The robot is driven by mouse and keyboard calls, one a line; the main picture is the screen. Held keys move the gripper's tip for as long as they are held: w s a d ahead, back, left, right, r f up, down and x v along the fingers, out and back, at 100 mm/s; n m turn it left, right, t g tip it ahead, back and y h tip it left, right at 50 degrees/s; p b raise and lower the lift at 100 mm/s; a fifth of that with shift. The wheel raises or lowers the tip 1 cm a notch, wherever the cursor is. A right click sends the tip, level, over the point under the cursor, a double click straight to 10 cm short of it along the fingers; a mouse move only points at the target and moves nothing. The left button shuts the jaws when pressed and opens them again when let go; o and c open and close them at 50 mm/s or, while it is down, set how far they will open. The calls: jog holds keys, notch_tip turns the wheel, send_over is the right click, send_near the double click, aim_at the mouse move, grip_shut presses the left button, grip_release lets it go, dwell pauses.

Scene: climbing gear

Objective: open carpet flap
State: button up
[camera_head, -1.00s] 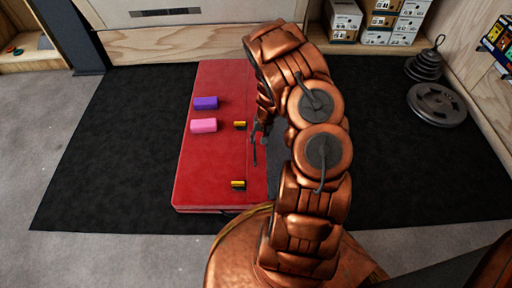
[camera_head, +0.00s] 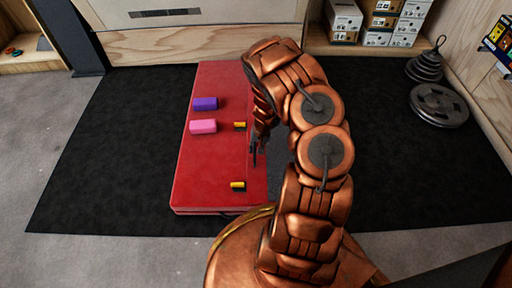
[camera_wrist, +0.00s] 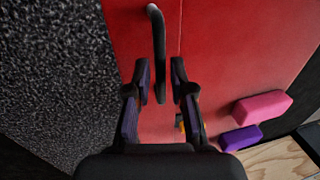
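A red pad (camera_head: 210,165) lies on the dark mat, with a seam running along it near its right side. The narrow red strip beside the seam (camera_wrist: 130,35) looks like the carpet flap and lies flat. A black bar-like handle or strap (camera_wrist: 158,45) runs along this strip in the wrist view, close to the seam. My gripper (camera_wrist: 161,80) is open over the pad. The lower end of the black bar shows between its two fingertips, with gaps visible on both sides. In the head view my gripper (camera_head: 256,150) is at the pad's right side, partly hidden by my arm.
A pink block (camera_head: 203,126) and a purple block (camera_head: 205,103) sit on the pad. Yellow-and-black buckles (camera_head: 238,185) lie near the seam. Weight plates (camera_head: 438,105) lie at the right and boxes (camera_head: 378,38) stand at the back. The dark mat (camera_head: 110,150) is clear left of the pad.

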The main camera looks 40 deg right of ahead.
grip_shut()
jog(key=shift+r, duration=0.1)
dwell(0.4)
